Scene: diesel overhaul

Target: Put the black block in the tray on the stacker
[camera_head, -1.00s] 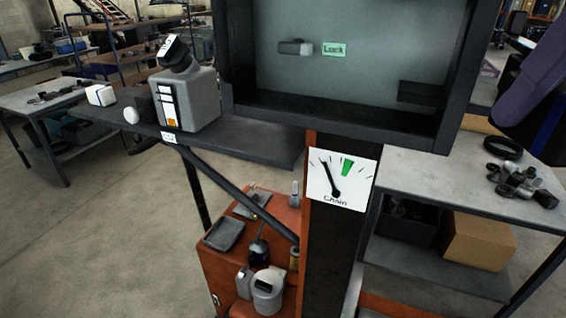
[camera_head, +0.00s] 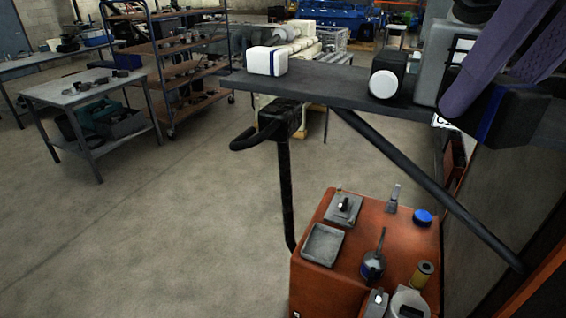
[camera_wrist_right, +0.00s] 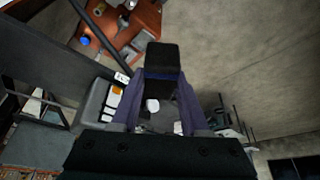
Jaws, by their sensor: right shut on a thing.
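The black block (camera_wrist_right: 162,58) shows in the right wrist view, held between the tips of my right gripper (camera_wrist_right: 160,90). A narrow blue band crosses it near the fingers. A shallow grey tray (camera_head: 322,244) lies empty on top of the orange unit (camera_head: 340,278), below and left of the gripper. My left gripper is not in view.
The dark shelf (camera_head: 335,84) holds a white box (camera_head: 266,61) and a white round thing (camera_head: 384,84). A diagonal black brace (camera_head: 420,185) runs beside the orange unit. A grey plate (camera_head: 343,208), blue-capped thing (camera_head: 423,217) and oil can (camera_head: 373,266) surround the tray.

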